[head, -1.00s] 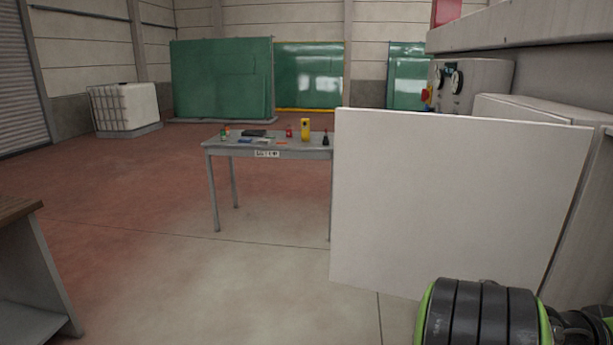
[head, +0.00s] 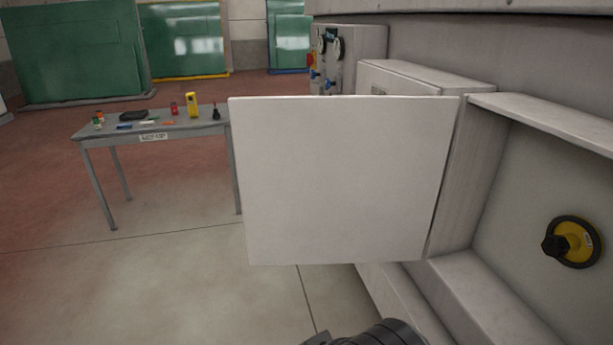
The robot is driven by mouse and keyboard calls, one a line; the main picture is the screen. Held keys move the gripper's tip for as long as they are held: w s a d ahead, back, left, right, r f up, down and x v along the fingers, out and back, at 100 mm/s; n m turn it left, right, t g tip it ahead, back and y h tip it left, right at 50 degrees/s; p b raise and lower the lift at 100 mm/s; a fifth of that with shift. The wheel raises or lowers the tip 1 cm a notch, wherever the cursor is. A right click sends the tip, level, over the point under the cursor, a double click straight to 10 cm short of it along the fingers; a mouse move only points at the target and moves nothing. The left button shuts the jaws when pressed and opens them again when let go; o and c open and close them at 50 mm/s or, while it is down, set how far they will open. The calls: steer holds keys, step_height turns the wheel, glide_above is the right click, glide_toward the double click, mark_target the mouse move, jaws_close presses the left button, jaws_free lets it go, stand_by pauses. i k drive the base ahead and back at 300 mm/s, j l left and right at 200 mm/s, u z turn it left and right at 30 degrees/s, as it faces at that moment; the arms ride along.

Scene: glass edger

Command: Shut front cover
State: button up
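The front cover (head: 340,180) is a flat white panel in the middle of the head view. It stands swung open, out from the machine, with its right edge at the machine's front. To its right is the open recess (head: 530,215) of the machine, with a round yellow and black part (head: 573,242) on its back wall. A dark part of my arm shows at the bottom edge, below the cover and apart from it in the picture. My gripper is not visible.
A grey table (head: 150,129) with small bottles and tools stands left of the cover. A control box (head: 345,60) with gauges is on the machine behind it. Green panels (head: 80,55) stand at the back. Floor between the table and the cover is clear.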

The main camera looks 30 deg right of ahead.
mark_target(323, 179)
steer(key=i+j+z, duration=0.2)
steer(key=z, duration=0.2)
steer(key=i+j+z, duration=0.25)
steer(key=z, duration=0.15)
steer(key=i+j+z, duration=0.1)
steer(key=j+z, duration=0.3)
steer(key=i+j+z, duration=0.1)
steer(key=j+z, duration=1.1)
steer(key=i+j+z, duration=0.15)
steer(key=j+z, duration=0.65)
steer(key=i+j+z, duration=0.1)
steer(key=j+z, duration=0.7)
steer(key=u, duration=0.5)
steer(key=j+u, duration=0.1)
steer(key=u, duration=0.85)
steer(key=j+u, duration=0.15)
steer(key=u, duration=0.85)
